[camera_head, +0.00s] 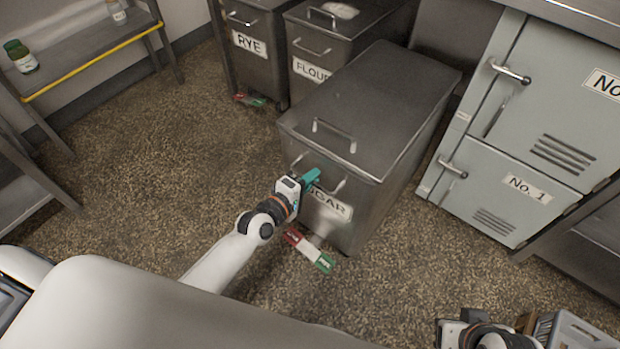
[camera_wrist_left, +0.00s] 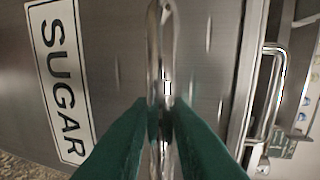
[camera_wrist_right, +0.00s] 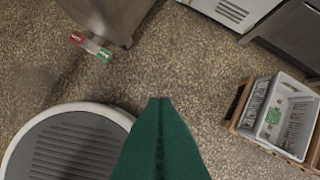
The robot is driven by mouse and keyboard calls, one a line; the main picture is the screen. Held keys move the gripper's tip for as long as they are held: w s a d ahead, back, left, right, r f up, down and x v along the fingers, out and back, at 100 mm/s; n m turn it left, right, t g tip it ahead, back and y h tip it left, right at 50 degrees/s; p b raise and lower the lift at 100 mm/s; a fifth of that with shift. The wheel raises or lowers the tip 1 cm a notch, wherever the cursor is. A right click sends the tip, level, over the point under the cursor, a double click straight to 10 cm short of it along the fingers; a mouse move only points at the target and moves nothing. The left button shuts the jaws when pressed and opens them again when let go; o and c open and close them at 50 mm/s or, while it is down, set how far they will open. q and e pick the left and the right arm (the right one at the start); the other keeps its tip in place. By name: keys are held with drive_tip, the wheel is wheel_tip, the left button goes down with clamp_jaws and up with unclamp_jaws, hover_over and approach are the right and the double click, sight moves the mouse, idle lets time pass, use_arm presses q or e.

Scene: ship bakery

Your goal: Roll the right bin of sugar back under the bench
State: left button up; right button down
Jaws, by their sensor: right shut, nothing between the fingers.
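The sugar bin (camera_head: 372,105) is a grey steel box with a lid handle, standing out on the floor farther forward than the bins beside it. Its SUGAR label (camera_head: 329,203) is partly covered by my left gripper (camera_head: 312,179) in the head view and also shows in the left wrist view (camera_wrist_left: 60,75). The left green fingers (camera_wrist_left: 160,118) are closed around the bar of the front handle (camera_wrist_left: 160,60). A red, white and green pedal (camera_head: 309,250) shows at the bin's foot. My right gripper (camera_wrist_right: 160,102) is shut and empty above the floor, away from the bin.
The flour bin (camera_head: 312,68) and rye bin (camera_head: 248,42) stand behind and to the left. Pale green lockers (camera_head: 520,130) flank the bin's right side. A grey crate (camera_wrist_right: 285,112) stands at the right. The floor (camera_head: 150,140) at left is clear.

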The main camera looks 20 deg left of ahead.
use_arm(q)
clamp_jaws()
drive_tip(key=shift+w, duration=0.1)
